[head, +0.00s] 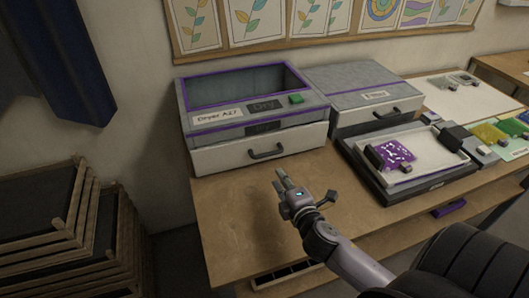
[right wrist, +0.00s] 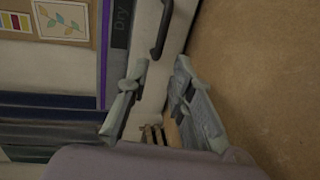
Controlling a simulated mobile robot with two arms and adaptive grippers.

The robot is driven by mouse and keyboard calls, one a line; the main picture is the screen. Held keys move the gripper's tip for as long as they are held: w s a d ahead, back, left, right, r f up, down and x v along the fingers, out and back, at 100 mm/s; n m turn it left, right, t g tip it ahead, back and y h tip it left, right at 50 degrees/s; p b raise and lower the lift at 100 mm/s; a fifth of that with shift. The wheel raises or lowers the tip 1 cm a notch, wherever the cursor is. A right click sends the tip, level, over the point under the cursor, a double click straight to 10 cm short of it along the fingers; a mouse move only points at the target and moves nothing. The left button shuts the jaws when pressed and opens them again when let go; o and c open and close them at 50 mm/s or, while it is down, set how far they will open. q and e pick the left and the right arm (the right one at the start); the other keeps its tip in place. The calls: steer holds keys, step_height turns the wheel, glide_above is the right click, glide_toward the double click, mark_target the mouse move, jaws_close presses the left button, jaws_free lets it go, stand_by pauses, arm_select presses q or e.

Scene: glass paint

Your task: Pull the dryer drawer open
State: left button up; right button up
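The dryer (head: 228,117) is a grey box with purple trim, an open top recess and a label reading "Dryer A2" plus an unclear character. Its white drawer (head: 220,158) sits below, its front about level with the body. A black bar handle (head: 267,153) is on the drawer front; it also shows at the top of the right wrist view (right wrist: 162,30). My right gripper (head: 281,178) is over the table in front of the drawer, apart from the handle. In the right wrist view its two fingers (right wrist: 161,72) are spread with nothing between them. My left gripper is not in view.
A second grey unit (head: 350,85) with its own handle stands right of the dryer. A tray (head: 425,172) holding a purple patterned piece (head: 391,154) lies right of my gripper. Wooden racks (head: 60,240) stand at left. The wooden table (head: 235,210) is clear before the drawer.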

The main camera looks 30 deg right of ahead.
glide_toward(266, 156)
steer(key=x, duration=0.2)
steer(key=shift+w+r+p, duration=0.1)
steer(key=shift+w+p, duration=0.2)
steer(key=shift+w, duration=0.1)
steer(key=x, duration=0.7)
steer(key=shift+w+d+f, duration=0.1)
steer(key=shift+w+f, duration=0.15)
steer(key=shift+w, duration=0.2)
steer(key=c, duration=0.5)
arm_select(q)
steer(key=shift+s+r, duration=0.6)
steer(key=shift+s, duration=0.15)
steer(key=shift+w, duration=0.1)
